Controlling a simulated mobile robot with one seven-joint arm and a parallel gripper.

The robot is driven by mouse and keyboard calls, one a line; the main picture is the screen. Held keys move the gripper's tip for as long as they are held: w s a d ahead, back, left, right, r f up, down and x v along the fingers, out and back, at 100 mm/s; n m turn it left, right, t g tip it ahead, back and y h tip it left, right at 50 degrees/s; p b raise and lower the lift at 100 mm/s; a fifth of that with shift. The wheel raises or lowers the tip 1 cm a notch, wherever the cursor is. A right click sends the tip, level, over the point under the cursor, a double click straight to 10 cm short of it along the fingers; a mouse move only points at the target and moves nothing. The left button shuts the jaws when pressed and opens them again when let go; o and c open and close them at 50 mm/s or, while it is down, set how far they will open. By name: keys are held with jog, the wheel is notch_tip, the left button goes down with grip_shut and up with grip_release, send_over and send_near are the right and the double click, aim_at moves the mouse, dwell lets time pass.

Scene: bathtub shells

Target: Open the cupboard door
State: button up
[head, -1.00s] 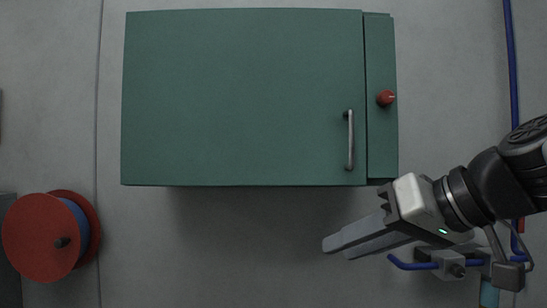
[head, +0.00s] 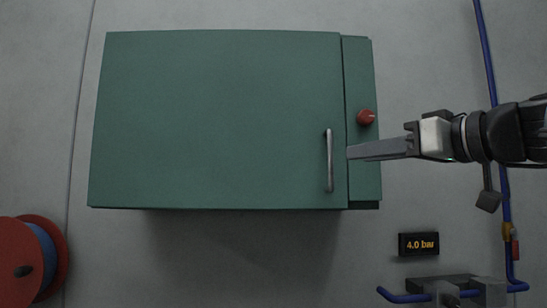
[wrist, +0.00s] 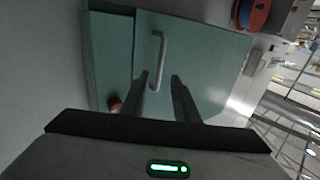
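The green cupboard (head: 220,120) hangs on the grey wall with its door shut. A grey vertical bar handle (head: 329,160) sits near the door's right edge. My gripper (head: 350,153) points left in the head view, its fingertips just right of the handle. In the wrist view the cupboard door (wrist: 200,60) fills the middle, and the handle (wrist: 159,58) lies beyond the fingertips, nearer the left finger. My gripper (wrist: 160,80) is open, with empty space between its fingers. I cannot tell how far the fingertips are from the door.
A red knob (head: 366,117) is on the panel right of the door, close to my gripper. A red reel (head: 30,262) stands at lower left. A blue pipe (head: 490,60) and a "4.0 bar" display (head: 418,244) are at right. The wall below the cupboard is clear.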

aim_at(338, 157)
jog(key=x, duration=0.7)
jog(key=shift+w+a+p, duration=0.1)
jog(key=shift+w+p, duration=0.15)
jog(key=shift+p, duration=0.15)
grip_shut()
